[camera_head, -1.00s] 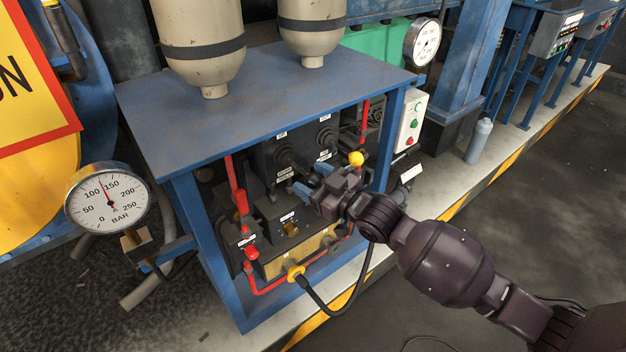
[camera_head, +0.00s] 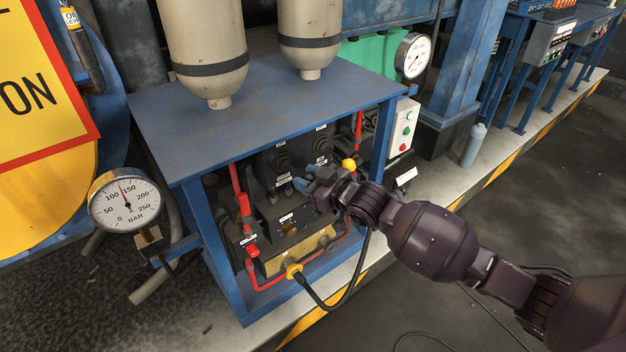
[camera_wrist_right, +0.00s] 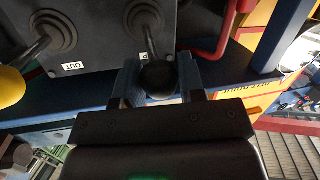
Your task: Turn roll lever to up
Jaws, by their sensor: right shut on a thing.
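My right gripper (camera_head: 303,182) reaches in from the right to the front of the black control box (camera_head: 268,168) under the blue table. In the right wrist view its two blue fingers (camera_wrist_right: 156,82) are shut on a black lever knob (camera_wrist_right: 157,75), one finger on each side. This lever runs to a round boot (camera_wrist_right: 145,17) on the box. A second lever with a yellow knob (camera_wrist_right: 11,87) stands apart to the left there; in the head view the yellow knob (camera_head: 348,165) is just above my wrist. The lever labels are too small to read as roll. My left gripper is not in view.
The blue table frame (camera_head: 212,236) surrounds the box, with a red pipe (camera_head: 236,185) at its left. A pressure gauge (camera_head: 126,200) stands left, and a button box (camera_head: 404,128) right. A black hose (camera_head: 345,290) hangs below my right arm.

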